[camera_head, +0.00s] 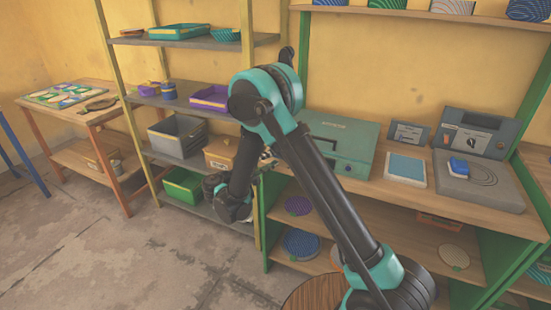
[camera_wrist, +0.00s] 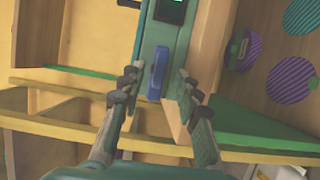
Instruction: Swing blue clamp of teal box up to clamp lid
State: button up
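The teal box (camera_head: 345,135) sits on the wooden bench with its lid lying flat. In the wrist view the side of the teal box (camera_wrist: 180,35) shows at the top middle, with a green-lit display on it. The blue clamp (camera_wrist: 158,72) is a small upright bar on that side of the box; in the head view my arm hides it. My gripper (camera_wrist: 157,75) is open, with one finger on each side of the clamp and a visible gap to each. Whether the fingertips reach its depth is hard to tell. In the head view my gripper is mostly hidden by my arm.
Right of the box are a blue-topped pad (camera_head: 405,169) and a grey device with a blue block (camera_head: 459,166). Green posts frame the bench. A shelf rack with a grey bin (camera_head: 178,136) and green bin (camera_head: 184,186) stands left. Patterned discs (camera_head: 300,242) lie below.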

jog(key=shift+x, duration=1.15)
jog(key=shift+c, duration=0.6)
grip_shut()
